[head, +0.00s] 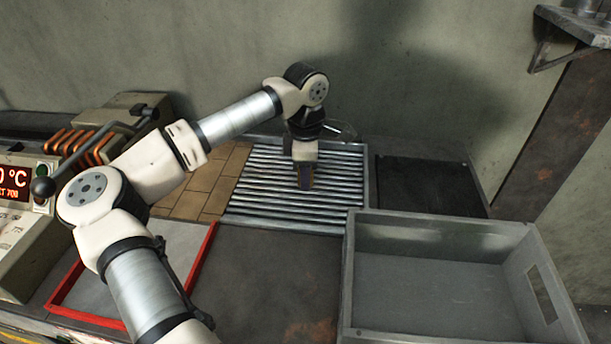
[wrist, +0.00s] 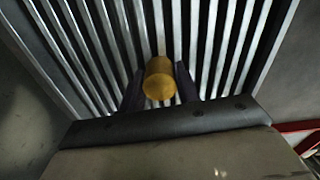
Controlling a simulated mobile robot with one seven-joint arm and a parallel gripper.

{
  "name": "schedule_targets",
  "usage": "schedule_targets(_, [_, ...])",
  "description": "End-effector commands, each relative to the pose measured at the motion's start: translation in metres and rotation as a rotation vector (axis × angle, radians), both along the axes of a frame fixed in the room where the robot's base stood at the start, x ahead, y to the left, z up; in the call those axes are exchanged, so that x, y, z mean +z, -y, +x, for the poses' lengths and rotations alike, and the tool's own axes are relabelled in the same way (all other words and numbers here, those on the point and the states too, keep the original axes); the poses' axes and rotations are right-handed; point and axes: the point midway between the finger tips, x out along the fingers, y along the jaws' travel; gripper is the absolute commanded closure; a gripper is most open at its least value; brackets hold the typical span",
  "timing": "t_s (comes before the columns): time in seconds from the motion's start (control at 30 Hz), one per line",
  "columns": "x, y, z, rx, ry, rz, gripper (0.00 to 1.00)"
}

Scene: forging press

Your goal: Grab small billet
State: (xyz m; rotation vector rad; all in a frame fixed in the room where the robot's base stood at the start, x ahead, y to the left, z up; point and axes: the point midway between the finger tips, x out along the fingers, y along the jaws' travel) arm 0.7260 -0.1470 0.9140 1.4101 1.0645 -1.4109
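The small billet (wrist: 159,80) is a short yellow-gold cylinder, seen end-on in the wrist view against the roller rack (wrist: 225,45). My gripper (wrist: 159,75) points down with one dark finger on each side of the billet. Narrow gaps seem to show between the fingers and the billet, so the gripper looks open around it. In the head view my gripper (head: 305,182) is low over the middle of the roller rack (head: 260,205). There the billet is mostly hidden by the fingers. Contact with the rollers cannot be made out.
An empty grey bin (head: 435,285) stands at the front right. A dark plate (head: 430,187) lies right of the rack, and tan bricks (head: 205,185) lie left. A red-framed tray (head: 200,258) is at front left, near a heater with a temperature display (head: 14,185). A wall stands behind.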

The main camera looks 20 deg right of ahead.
Motion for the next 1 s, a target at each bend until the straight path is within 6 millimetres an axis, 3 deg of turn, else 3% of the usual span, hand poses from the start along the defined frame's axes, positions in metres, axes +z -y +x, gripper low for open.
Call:
schedule_targets(0.03, [0.0, 0.0, 0.0, 0.0, 0.0, 0.0, 0.84])
schedule_targets(0.17, [0.0, 0.0, 0.0, 0.0, 0.0, 0.0, 1.0])
schedule_targets(0.57, [0.008, 0.0, 0.001, 0.0, 0.002, 0.0, 1.0])
schedule_targets(0.77, [0.034, 0.0, 0.001, 0.001, 0.004, 0.001, 1.0])
schedule_targets(1.0, [0.094, 0.001, 0.0, 0.0, 0.006, -0.001, 1.0])
